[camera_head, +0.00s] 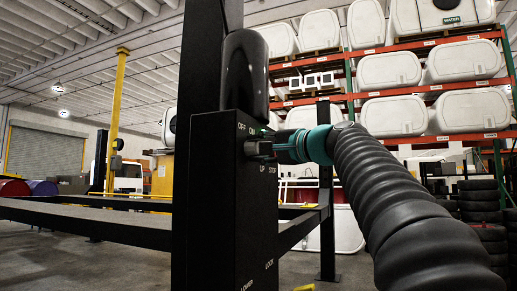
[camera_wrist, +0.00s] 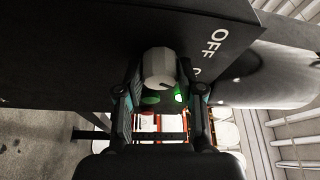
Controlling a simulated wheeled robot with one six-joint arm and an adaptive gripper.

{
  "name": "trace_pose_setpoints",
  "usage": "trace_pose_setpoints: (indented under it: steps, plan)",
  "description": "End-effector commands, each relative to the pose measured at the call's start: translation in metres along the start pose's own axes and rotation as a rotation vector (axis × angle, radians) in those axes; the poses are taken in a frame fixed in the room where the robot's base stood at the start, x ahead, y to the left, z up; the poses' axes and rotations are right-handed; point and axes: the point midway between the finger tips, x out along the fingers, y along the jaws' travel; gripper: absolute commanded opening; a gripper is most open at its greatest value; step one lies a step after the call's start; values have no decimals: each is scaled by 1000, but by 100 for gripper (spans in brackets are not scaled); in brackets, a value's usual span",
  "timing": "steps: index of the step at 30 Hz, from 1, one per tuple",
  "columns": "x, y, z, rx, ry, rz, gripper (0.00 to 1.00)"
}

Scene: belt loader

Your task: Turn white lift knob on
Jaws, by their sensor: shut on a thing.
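The white lift knob (camera_wrist: 159,68) shows in the wrist view, pale and faceted, on the black control box (camera_wrist: 60,60). My gripper (camera_wrist: 160,88) has a finger on each side of it and is shut on it. A bright green spot shows just below the knob, between the fingers. In the head view the control box (camera_head: 232,215) is marked OFF, ON, UP, STOP, LOCK and LOWER. My gripper (camera_head: 256,149) meets its right face just below the ON mark. The knob is hidden there by my fingers.
A black lift post (camera_head: 203,75) and a rounded black cover (camera_head: 245,75) rise above the box. Black lift rails (camera_head: 95,219) extend left. Racks with white tanks (camera_head: 392,115) and stacked tires (camera_head: 481,200) stand behind at the right. Open floor lies at the left.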

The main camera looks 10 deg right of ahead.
Motion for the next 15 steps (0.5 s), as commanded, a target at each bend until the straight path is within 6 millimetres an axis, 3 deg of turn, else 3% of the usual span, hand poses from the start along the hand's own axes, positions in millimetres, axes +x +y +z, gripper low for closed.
trace_pose_setpoints:
  steps: [6, 7, 9, 15]
  plan:
    - [0, 0, 0, 2, -1, 0, 3]
    - [0, 0, 0, 2, -1, 0, 42]
    - [0, 0, 0, 1, -1, 0, 60]
    - [0, 0, 0, 0, -1, 0, 63]
